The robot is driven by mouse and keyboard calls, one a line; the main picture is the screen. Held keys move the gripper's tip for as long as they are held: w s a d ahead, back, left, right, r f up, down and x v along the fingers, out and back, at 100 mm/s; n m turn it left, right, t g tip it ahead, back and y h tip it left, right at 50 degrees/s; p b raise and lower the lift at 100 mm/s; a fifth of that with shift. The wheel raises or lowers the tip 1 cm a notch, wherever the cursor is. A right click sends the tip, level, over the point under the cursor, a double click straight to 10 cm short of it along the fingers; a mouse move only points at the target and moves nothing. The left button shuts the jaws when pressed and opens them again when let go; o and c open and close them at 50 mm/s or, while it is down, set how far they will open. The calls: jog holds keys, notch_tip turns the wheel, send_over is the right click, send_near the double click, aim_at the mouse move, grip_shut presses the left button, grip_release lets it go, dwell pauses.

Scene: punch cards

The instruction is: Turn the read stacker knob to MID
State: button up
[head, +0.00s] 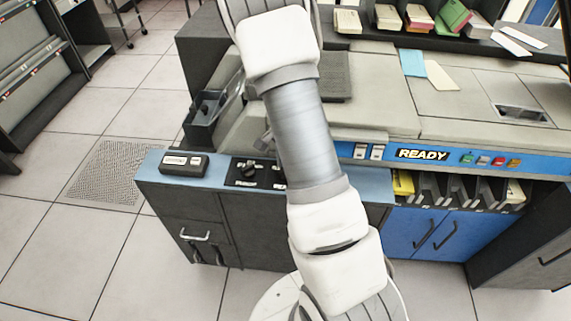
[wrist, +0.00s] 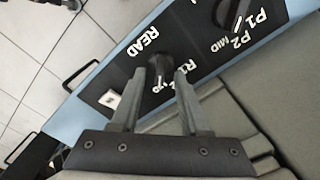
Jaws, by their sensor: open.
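The read stacker knob (wrist: 160,66) is a black knob on a dark panel (wrist: 118,82) in the wrist view, beside the white word READ. Its position labels are partly covered by my fingers, and I cannot tell which one it points to. My gripper (wrist: 161,73) is open, with one fingertip on each side of this knob; I cannot tell whether they touch it. A second black knob (wrist: 231,12) lies to the upper right, by the labels P1, P2 and MID. In the head view the knob panel (head: 243,184) shows beside my arm, which hides part of it.
A small black box with light buttons (head: 184,163) sits on the blue ledge left of the panel. A blue strip with READY (head: 423,154) and coloured buttons runs to the right. Card stacks (head: 389,17) stand on the back shelf. The tiled floor at left is mostly clear.

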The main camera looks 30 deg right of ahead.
notch_tip(320, 180, up, 17)
jog(key=p, duration=0.3)
dwell(0.3)
jog(key=shift+r, duration=0.1)
jog(key=s+a+r+n+t+y+p, duration=0.1)
jog(key=s+a+r+n, duration=0.35)
jog(key=r, duration=0.25)
jog(key=s+a+r+n+t, duration=0.2)
jog(key=s+a+r+n, duration=0.2)
jog(key=a+r, duration=0.15)
jog(key=s+a+r+n+t, duration=0.1)
jog(key=s+r+n, duration=0.1)
jog(key=s, duration=0.3)
jog(key=s+a+r+n+t+h+p, duration=0.1)
jog(key=s+a+r+n, duration=0.1)
jog(key=s+n, duration=0.3)
jog(key=shift+s+a+r+t, duration=0.2)
jog(key=shift+s+r+t, duration=0.15)
jog(key=shift+r, duration=0.5)
jog(key=shift+d, duration=0.1)
